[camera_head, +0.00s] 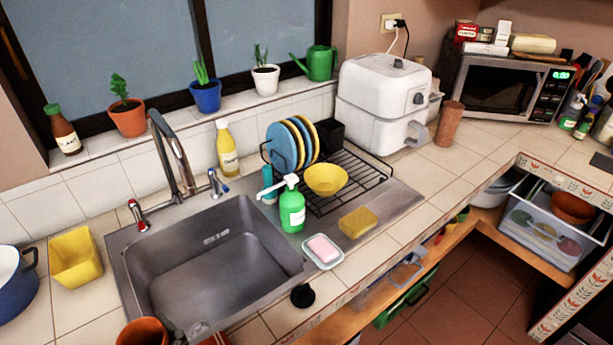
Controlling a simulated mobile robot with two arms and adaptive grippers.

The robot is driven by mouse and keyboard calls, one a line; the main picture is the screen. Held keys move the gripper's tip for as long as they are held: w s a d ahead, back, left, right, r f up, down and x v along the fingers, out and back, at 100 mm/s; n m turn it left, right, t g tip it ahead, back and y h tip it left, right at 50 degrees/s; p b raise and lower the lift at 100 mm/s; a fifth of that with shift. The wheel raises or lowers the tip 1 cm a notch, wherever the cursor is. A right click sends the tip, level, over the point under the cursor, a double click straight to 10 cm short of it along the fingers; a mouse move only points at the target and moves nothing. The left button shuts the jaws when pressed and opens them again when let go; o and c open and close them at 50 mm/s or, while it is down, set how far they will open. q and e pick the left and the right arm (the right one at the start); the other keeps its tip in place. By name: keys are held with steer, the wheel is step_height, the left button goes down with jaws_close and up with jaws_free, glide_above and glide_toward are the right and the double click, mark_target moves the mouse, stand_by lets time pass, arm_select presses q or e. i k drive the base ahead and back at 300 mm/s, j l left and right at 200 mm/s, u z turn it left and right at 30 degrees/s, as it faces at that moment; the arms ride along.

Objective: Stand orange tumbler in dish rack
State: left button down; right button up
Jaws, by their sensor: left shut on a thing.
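The orange tumbler (141,331) is at the bottom edge of the head view, left of centre, near the sink's front left corner. Its open rim faces up and its lower part is cut off. My left gripper (168,338) is shut on it, with almost all of the gripper below the picture edge. The dish rack (372,181) is a black wire rack on the drainboard right of the sink. Blue and yellow plates (281,147) stand at its left end, and a yellow bowl (326,179) sits at its front. My right gripper is not in view.
The faucet (172,152) rises behind the sink. A white appliance (383,100) is behind the rack. The rack's right part looks bare.

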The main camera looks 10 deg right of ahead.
mark_target(364, 175)
steer(key=i+l+u, duration=0.2)
steer(key=l, duration=0.3)
steer(key=i+l+u, duration=0.2)
steer(key=l, duration=0.35)
steer(key=l+u, duration=0.15)
steer(key=l, duration=0.35)
steer(key=i+l+u, duration=0.2)
steer(key=l, duration=0.4)
steer(key=i+l, duration=0.1)
steer(key=l, duration=2.2)
steer(key=i+u, duration=0.05)
steer(key=i, duration=0.05)
